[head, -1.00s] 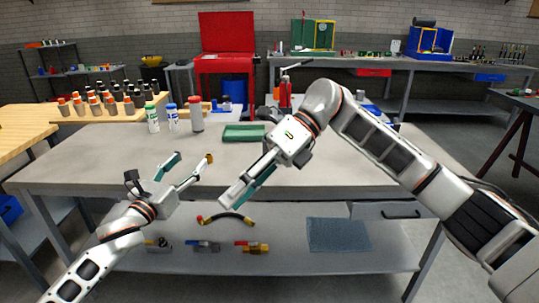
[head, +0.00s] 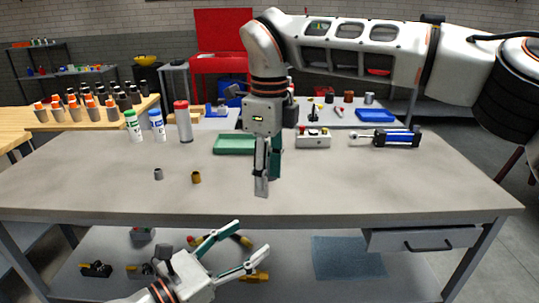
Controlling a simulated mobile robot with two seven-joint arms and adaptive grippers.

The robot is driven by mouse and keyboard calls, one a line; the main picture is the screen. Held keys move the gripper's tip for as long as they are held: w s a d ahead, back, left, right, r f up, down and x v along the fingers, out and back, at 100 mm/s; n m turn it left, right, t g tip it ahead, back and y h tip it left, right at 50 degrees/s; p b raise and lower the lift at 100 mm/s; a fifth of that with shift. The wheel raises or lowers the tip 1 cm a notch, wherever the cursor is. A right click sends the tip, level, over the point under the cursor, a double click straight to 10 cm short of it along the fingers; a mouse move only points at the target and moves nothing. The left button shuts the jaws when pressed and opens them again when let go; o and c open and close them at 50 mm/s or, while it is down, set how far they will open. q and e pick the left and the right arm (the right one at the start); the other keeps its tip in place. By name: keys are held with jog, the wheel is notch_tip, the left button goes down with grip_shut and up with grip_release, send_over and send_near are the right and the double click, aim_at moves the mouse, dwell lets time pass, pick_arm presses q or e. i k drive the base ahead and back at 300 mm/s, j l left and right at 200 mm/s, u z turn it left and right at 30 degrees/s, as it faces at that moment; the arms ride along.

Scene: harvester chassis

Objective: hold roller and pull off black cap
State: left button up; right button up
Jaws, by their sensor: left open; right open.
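I cannot tell for sure which thing is the roller. A blue and black cylinder with a thin rod (head: 392,138) lies at the right of the grey table. A small grey cylinder (head: 158,174) and a small brass one (head: 196,177) stand on the table's left half. No black cap can be clearly made out. My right gripper (head: 267,187) points down over the middle of the table, open and empty, in front of a green tray. My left gripper (head: 253,236) is open and empty, low at the table's front edge, apart from these things.
The green tray (head: 219,147) and a button box (head: 313,143) are on the grey table (head: 330,185). Green, blue and red capped bottles stand at the back left. A lower shelf (head: 215,287) holds fittings and a blue mat (head: 345,258). The table's front right is clear.

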aim_at(271, 179)
jog(key=i, duration=0.95)
